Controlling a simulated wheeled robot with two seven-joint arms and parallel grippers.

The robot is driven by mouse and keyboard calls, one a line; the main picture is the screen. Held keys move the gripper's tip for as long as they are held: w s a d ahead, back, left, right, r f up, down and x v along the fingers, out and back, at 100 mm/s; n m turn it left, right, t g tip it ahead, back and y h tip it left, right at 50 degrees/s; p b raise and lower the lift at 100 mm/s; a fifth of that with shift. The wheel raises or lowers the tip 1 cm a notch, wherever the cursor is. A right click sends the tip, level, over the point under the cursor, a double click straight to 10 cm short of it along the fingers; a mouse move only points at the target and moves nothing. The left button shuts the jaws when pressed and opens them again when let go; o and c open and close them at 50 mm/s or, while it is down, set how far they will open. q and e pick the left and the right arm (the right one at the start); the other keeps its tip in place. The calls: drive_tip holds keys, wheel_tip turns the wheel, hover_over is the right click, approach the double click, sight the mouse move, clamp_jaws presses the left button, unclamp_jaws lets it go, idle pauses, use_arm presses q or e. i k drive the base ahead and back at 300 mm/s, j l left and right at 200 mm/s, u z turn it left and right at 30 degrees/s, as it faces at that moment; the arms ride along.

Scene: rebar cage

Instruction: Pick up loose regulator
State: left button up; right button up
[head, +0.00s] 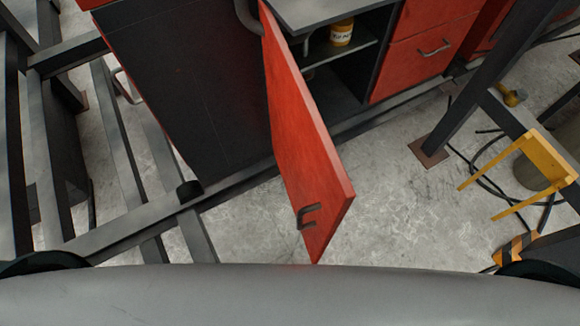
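A small brass-yellow object (511,95) lies at the right, by the dark metal frame; it may be the loose regulator, but it is too small to tell. A red cabinet door (304,145) stands open toward me, with a dark handle (307,216) near its lower end. Behind it, the open cabinet shows a shelf (336,53) with a yellow jar (342,33) bearing a white label. Part of the cabinet inside is hidden by the door. Neither of my grippers is in view.
Dark steel beams (140,222) cross the floor at the left and below the cabinet. A post (478,95) stands at the right. Beyond it are a yellow bracket (541,155) and black cables (482,180). Concrete floor (390,215) is clear right of the door.

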sight(514, 97)
drive_tip(key=z, duration=1.5)
drive_tip(key=i+l+u, duration=0.1)
drive_tip(key=u, duration=0.35)
drive_tip(key=l+u, duration=0.3)
drive_tip(key=u, duration=0.2)
drive_tip(key=l+u, duration=0.25)
drive_tip(key=u, duration=0.2)
drive_tip(key=i+l+u, duration=0.1)
drive_tip(key=l+u, duration=0.75)
drive_tip(key=i+l+z, duration=0.1)
drive_tip(key=l, duration=0.45)
drive_tip(key=l+z, duration=0.1)
drive_tip(key=z, duration=0.3)
drive_tip(key=l+z, duration=0.1)
drive_tip(key=z, duration=0.3)
